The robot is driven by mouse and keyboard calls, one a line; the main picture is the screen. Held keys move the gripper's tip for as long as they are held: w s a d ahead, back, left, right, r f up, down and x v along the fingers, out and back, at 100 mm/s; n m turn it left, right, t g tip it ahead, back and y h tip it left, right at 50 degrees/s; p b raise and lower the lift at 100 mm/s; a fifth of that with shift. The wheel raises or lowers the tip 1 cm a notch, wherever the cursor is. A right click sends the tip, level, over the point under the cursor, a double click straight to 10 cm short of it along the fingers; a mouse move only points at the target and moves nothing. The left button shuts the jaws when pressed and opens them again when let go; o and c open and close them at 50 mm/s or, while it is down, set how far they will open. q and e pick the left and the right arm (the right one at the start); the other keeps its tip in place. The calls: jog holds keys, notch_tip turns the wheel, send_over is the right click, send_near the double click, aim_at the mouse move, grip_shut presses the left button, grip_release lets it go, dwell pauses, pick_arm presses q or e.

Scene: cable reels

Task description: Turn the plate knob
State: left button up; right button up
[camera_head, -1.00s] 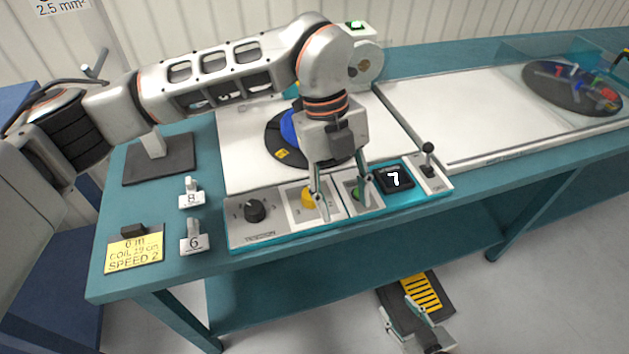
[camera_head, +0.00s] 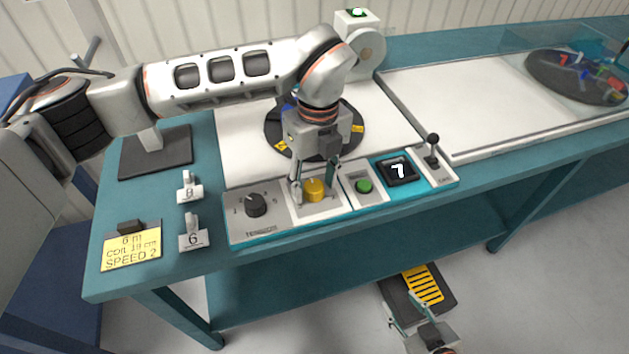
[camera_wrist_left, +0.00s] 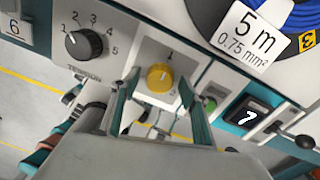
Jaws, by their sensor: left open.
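The yellow knob (camera_head: 314,190) sits on a pale square panel on the teal-edged console. It also shows in the left wrist view (camera_wrist_left: 160,78), with its white line pointing near a mark at the top. My left gripper (camera_head: 315,186) is open above the console, one finger to each side of the yellow knob. In the left wrist view the fingers (camera_wrist_left: 160,98) stand apart, with the knob between and beyond them. I cannot tell whether they touch it. My right gripper (camera_head: 408,312) is low at the bottom, away from the console, its fingers seemingly apart.
A black tension knob (camera_head: 256,205) is left of the yellow knob. A green button (camera_head: 364,186), a display reading 7 (camera_head: 398,171) and a lever (camera_head: 433,150) are to the right. A reel (camera_head: 355,125) lies behind. A yellow-striped pedal (camera_head: 423,285) is on the floor.

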pick_arm(q)
jog(key=c, duration=1.1)
